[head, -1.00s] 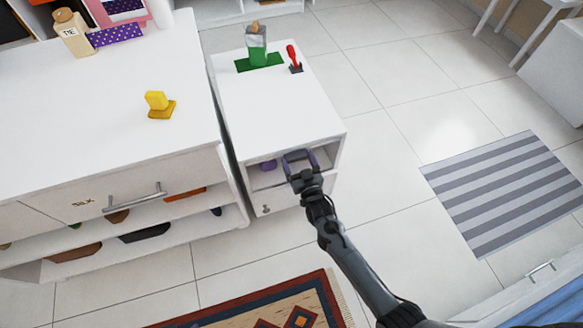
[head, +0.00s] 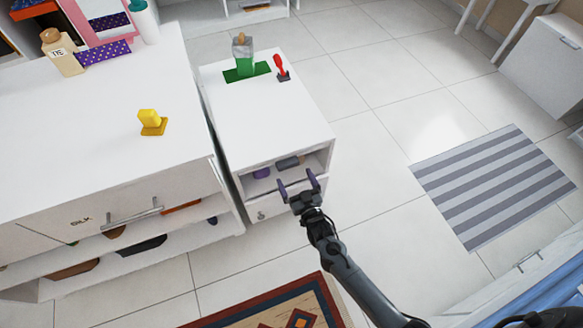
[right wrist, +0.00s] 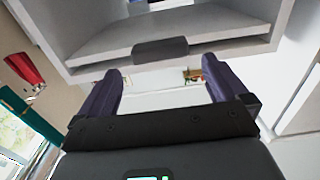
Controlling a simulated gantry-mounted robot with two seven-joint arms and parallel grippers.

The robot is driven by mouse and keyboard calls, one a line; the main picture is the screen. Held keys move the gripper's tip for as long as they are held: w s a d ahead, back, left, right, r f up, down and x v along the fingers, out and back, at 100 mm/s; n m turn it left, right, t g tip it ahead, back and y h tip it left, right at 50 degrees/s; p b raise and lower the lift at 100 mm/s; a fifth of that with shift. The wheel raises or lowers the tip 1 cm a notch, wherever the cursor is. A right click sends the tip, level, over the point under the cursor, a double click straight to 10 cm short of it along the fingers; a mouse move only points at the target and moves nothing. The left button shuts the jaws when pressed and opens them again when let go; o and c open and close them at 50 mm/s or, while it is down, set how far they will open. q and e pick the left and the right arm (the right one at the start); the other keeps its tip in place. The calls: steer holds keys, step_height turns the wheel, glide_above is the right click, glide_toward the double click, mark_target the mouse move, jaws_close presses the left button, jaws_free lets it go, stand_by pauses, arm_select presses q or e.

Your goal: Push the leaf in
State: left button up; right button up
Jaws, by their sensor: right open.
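The small white cabinet (head: 265,115) has an open front niche. A dark grey block (head: 288,162) shows in the niche. In the right wrist view this dark block (right wrist: 161,49) sits at the middle of the front edge of a grey board (right wrist: 110,45), which may be the leaf; I cannot tell how far it sticks out. My right gripper (head: 299,184) is open and empty just in front of the niche, its purple fingers spread. In the right wrist view the gripper (right wrist: 163,88) faces the block, with a gap between them. My left gripper is not in view.
A wide white dresser (head: 95,125) is close on the left. Floor to the right is clear, with a striped mat (head: 492,185).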

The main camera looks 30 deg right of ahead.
steer(key=shift+s+a+p, duration=0.2)
steer(key=shift+s+p, duration=0.5)
steer(key=shift+s, duration=1.55)
